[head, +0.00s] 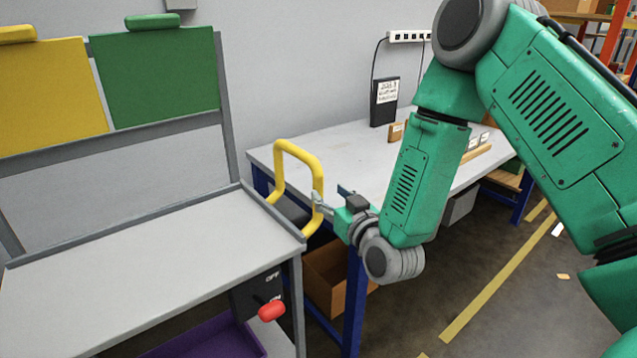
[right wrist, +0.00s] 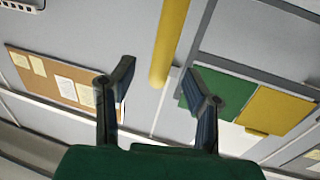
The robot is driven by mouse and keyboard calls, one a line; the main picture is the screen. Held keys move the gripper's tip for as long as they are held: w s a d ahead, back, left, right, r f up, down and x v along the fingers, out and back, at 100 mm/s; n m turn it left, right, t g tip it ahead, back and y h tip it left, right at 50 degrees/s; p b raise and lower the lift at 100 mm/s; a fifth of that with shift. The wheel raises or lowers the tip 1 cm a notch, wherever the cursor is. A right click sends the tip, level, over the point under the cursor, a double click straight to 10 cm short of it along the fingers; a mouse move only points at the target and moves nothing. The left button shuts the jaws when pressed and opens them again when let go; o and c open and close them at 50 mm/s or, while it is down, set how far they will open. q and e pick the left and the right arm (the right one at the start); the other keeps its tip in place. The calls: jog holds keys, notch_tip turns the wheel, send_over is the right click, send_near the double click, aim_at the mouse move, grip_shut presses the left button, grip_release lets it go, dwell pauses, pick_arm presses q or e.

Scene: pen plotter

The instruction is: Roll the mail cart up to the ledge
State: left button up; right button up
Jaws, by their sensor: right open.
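The mail cart appears to be the grey cart (head: 150,258) at the left of the head view, with a flat top and an upright back frame. A yellow loop handle (head: 318,180) rises from its right end. My right gripper (head: 329,195) is open beside the handle's right upright. In the right wrist view the yellow handle bar (right wrist: 170,45) shows between the two open fingers (right wrist: 159,80). I cannot tell whether a finger touches it. A red-knobbed lever (head: 271,310) sits on a box marked OFF and ON at the cart's front. I cannot make out the ledge. My left gripper is out of view.
A yellow board (head: 50,97) and a green board (head: 158,80) hang on the cart's frame. A grey-topped table (head: 350,160) with blue legs stands behind the handle, with a cardboard box (head: 325,275) below. Floor with a yellow line (head: 490,290) is open at right.

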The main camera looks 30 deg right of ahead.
aim_at(318, 186)
jog(key=w, duration=0.5)
jog(key=shift+a+r, duration=0.1)
jog(key=shift+a, duration=0.05)
jog(key=shift+w+d, duration=0.25)
jog(key=shift+d, duration=0.25)
jog(key=shift+a, duration=0.1)
grip_shut()
jog(key=shift+a, duration=0.2)
